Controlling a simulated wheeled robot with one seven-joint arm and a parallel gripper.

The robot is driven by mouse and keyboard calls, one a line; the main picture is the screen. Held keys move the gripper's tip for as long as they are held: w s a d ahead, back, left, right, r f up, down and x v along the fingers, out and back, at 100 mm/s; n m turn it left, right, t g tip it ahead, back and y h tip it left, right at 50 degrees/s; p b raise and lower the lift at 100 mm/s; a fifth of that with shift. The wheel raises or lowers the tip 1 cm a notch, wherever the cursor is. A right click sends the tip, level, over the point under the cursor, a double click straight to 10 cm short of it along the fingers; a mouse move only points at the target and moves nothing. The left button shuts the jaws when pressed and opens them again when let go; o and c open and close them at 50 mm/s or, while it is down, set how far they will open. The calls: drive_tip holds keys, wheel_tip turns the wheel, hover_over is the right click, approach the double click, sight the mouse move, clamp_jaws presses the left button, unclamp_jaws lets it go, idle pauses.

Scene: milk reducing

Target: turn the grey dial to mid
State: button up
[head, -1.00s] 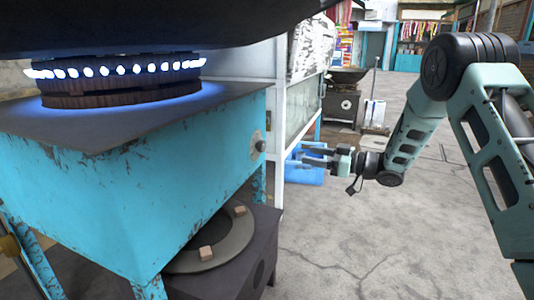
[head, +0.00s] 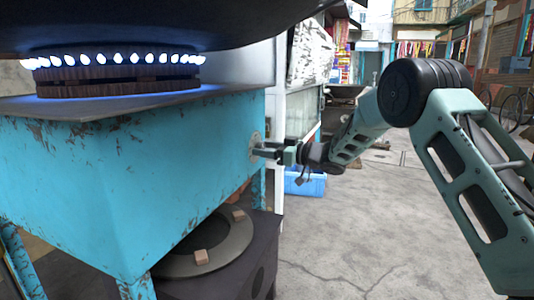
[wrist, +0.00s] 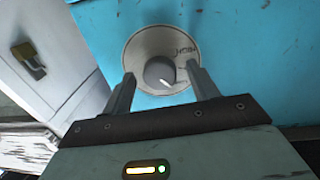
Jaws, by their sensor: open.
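The grey dial (wrist: 159,73) sits on a round pale plate (wrist: 147,46) on the turquoise stove's side panel. The plate bears the word HIGH at its upper right, with other marks too small to read. A white pointer line on the dial faces lower right in the wrist view. My gripper (wrist: 160,78) is open, with one finger on each side of the dial; I cannot tell whether either touches it. In the head view my gripper (head: 256,152) reaches the stove's right side, and the dial is hidden there.
The turquoise stove (head: 190,150) carries a lit burner (head: 115,72) under a large dark wok (head: 170,25). A lower dark burner unit (head: 262,240) stands beneath. A blue crate (head: 306,184) is behind my gripper. The concrete floor at right is clear.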

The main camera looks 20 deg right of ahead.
drive_tip(key=c, duration=1)
drive_tip(key=shift+n, duration=0.3)
drive_tip(key=n+p, duration=0.1)
drive_tip(key=n, duration=0.2)
drive_tip(key=shift+f+n, duration=0.15)
drive_tip(key=shift+n, duration=1.95)
drive_tip(key=o, duration=1)
drive_tip(key=shift+y, duration=0.3)
